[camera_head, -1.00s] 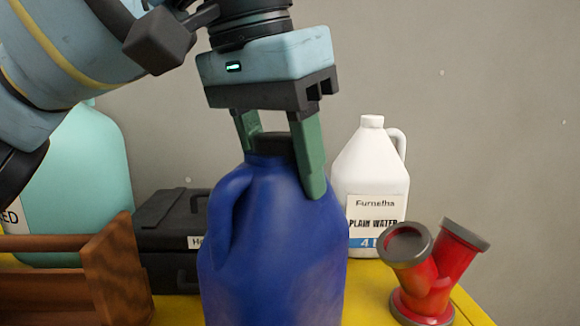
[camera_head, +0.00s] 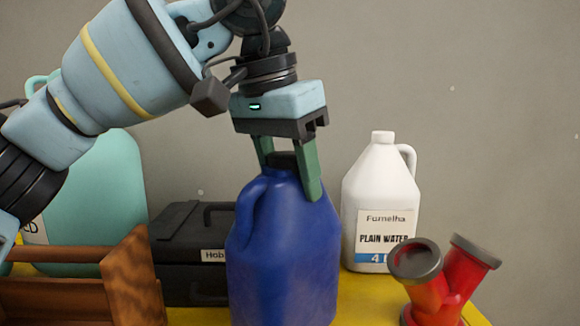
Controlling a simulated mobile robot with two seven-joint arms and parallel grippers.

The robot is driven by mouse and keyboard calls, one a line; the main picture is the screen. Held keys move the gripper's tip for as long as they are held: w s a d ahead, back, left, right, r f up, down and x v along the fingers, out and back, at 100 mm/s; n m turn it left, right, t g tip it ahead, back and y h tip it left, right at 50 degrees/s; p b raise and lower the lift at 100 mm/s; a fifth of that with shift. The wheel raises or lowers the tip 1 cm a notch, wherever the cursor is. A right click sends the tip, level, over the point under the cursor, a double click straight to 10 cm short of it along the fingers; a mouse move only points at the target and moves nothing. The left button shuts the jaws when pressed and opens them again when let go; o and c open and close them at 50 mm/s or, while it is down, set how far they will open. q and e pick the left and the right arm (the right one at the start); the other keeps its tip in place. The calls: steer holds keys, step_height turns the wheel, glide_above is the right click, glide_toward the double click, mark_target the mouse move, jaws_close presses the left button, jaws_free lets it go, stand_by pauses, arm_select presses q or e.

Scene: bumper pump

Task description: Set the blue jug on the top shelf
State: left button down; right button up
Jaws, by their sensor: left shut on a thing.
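The blue jug (camera_head: 285,255) stands upright in the middle of the view, with its handle on the left side. My left gripper (camera_head: 287,175) comes down from above, and its green fingers straddle the jug's dark cap (camera_head: 283,160). It is shut on the jug at the cap and neck. The jug's base is cut off by the lower edge, so I cannot tell whether it touches the yellow surface (camera_head: 200,316). My right gripper is not in view. I cannot make out which surface is the top shelf.
A white plain-water jug (camera_head: 380,195) stands behind right. A red pipe fitting (camera_head: 440,285) is at front right. Black cases (camera_head: 185,255) are behind left, beside a wooden rack (camera_head: 135,285) and a large teal container (camera_head: 100,205). A grey wall (camera_head: 490,130) closes off the back.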

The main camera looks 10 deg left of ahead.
mark_target(290, 240)
arm_select(q)
steer(key=shift+s+f+p, duration=0.15)
steer(key=shift+f+p, duration=0.15)
steer(key=shift+f, duration=1.05)
steer(key=c, duration=0.6)
jaws_free()
steer(key=shift+f, duration=0.15)
steer(key=v, duration=1.2)
steer(key=shift+d, duration=0.1)
steer(key=shift+c, duration=0.8)
